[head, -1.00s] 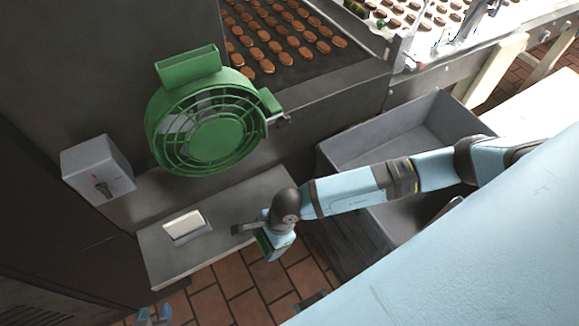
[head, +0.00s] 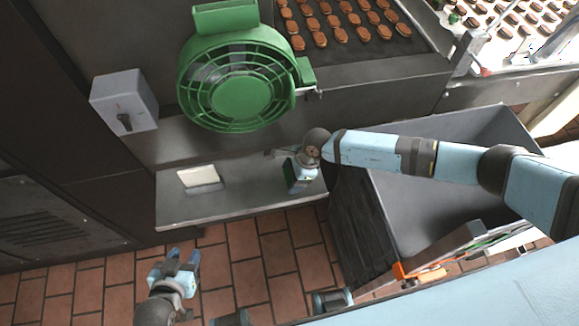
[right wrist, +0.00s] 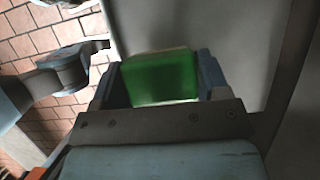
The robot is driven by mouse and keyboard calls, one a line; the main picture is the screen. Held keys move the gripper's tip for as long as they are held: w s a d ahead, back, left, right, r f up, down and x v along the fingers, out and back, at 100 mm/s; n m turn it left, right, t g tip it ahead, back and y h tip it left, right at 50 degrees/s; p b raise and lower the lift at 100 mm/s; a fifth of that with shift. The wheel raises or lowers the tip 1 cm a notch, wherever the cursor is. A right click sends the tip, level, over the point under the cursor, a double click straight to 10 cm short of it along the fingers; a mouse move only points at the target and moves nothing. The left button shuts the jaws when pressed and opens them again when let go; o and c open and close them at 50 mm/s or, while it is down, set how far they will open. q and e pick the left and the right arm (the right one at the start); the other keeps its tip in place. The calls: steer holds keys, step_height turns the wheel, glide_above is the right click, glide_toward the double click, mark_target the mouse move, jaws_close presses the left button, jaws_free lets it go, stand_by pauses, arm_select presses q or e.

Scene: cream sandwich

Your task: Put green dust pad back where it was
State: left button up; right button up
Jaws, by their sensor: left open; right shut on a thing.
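The green dust pad (right wrist: 160,78) sits between the fingers of my right gripper (right wrist: 158,82), which is shut on it. In the head view a dark green side of the pad (head: 290,174) shows beside my right gripper (head: 300,180), over the right end of the grey metal shelf (head: 245,205). Whether the pad touches the shelf cannot be told. A white pad (head: 198,176) lies at the left part of the shelf. My left gripper (head: 182,258) is open and empty, over the tiled floor in front of the shelf.
A green fan (head: 240,95) stands above the shelf, with a grey switch box (head: 122,102) to its left. A grey bin (head: 440,130) is at the right, below my right arm. A conveyor (head: 365,45) with brown biscuits runs behind. The middle of the shelf is clear.

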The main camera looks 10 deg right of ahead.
steer(key=w, duration=0.3)
steer(key=shift+w+f+p, duration=0.3)
steer(key=shift+f, duration=0.45)
steer(key=o, duration=0.5)
steer(key=shift+f, duration=0.1)
steer(key=shift+c, duration=0.2)
steer(key=o, duration=0.4)
